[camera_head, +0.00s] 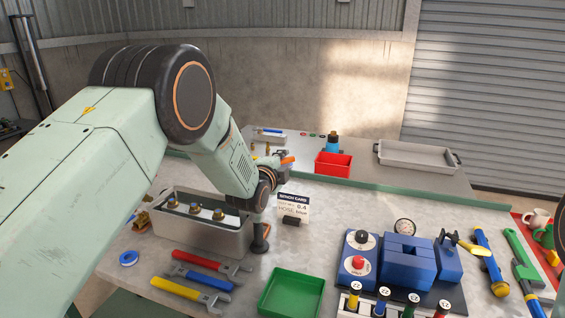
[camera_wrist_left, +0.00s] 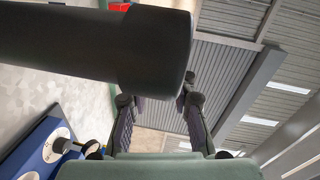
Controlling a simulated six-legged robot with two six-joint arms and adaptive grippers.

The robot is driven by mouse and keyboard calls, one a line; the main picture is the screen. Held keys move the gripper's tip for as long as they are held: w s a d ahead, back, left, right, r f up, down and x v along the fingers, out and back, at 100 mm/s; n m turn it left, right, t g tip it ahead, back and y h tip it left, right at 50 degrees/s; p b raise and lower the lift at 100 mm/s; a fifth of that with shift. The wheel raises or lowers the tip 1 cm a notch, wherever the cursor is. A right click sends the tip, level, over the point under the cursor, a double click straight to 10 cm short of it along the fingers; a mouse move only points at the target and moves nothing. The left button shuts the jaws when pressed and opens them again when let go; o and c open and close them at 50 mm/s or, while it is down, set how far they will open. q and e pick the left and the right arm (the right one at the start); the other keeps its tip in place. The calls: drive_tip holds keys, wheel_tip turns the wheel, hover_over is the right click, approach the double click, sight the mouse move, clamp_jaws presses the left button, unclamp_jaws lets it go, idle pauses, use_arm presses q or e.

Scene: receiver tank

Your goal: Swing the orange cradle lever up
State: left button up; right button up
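A small orange piece (camera_head: 288,160), which looks like the cradle lever, shows just beyond my left wrist in the head view. It sits beside dark and brass parts, and my arm hides some of what surrounds it. My left gripper (camera_head: 272,180) is close in front of it and partly hidden by its own wrist. In the left wrist view the fingers of the left gripper (camera_wrist_left: 160,120) stand apart with nothing seen between them. A thick dark cylinder (camera_wrist_left: 100,45) crosses the top of that view; I cannot tell what it is.
A grey bin (camera_head: 205,232) with brass fittings stands under my arm. Near it are the bench card (camera_head: 293,208), wrenches (camera_head: 205,268), a green tray (camera_head: 292,293) and a blue block fixture (camera_head: 407,262). A red bin (camera_head: 333,164) and grey tray (camera_head: 415,156) stand behind.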

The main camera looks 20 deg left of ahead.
use_arm(q)
drive_tip(key=shift+s+d+r, duration=0.15)
drive_tip(key=shift+d, duration=0.05)
drive_tip(key=c, duration=0.3)
clamp_jaws()
drive_tip(key=shift+a, duration=0.1)
